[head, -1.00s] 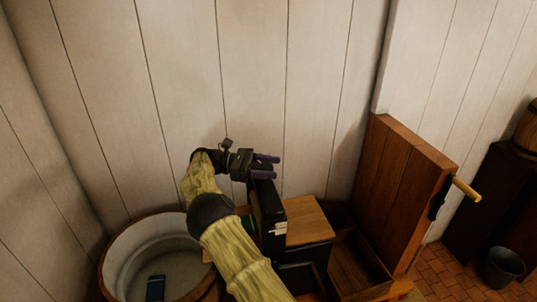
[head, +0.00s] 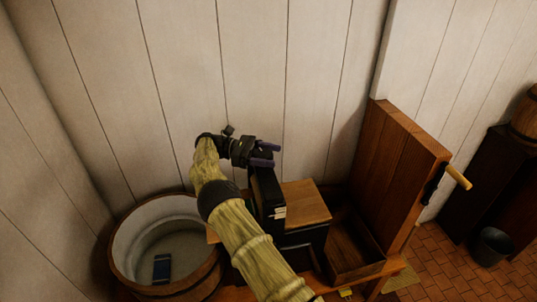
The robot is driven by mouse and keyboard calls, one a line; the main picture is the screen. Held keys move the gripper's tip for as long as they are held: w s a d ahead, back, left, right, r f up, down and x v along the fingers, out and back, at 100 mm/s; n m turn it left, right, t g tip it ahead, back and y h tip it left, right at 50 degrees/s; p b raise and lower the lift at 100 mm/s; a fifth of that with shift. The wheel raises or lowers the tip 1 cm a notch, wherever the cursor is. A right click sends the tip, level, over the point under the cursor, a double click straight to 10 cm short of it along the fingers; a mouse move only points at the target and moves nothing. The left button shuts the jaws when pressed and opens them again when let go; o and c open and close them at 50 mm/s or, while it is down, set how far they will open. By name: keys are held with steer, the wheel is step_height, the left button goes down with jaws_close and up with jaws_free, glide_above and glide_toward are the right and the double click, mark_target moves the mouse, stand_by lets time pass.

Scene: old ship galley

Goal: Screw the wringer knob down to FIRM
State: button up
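My gripper (head: 265,155) is in the middle of the head view, with its two dark purple fingers pointing right. A gap shows between the fingers and nothing is visible in it. Just below it stands a narrow black upright (head: 268,192) with small pale marks low on its side, beside a block with a wooden top (head: 305,203). This may be part of the wringer. I cannot make out the wringer knob or the word FIRM. Whether the fingers touch the upright is unclear. My arm hides part of the bench.
A tall wooden panel (head: 393,180) with a yellow-handled crank (head: 458,177) rises at right, beside an open wooden box (head: 352,262). A bucket (head: 492,245) stands on the tiled floor. The plank wall is close behind.

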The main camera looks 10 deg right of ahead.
mark_target(269, 153)
steer(key=o, duration=0.3)
steer(key=shift+r, duration=0.1)
step_height(269, 153, up, 10)
steer(key=shift+f, duration=0.15)
stand_by(0.3)
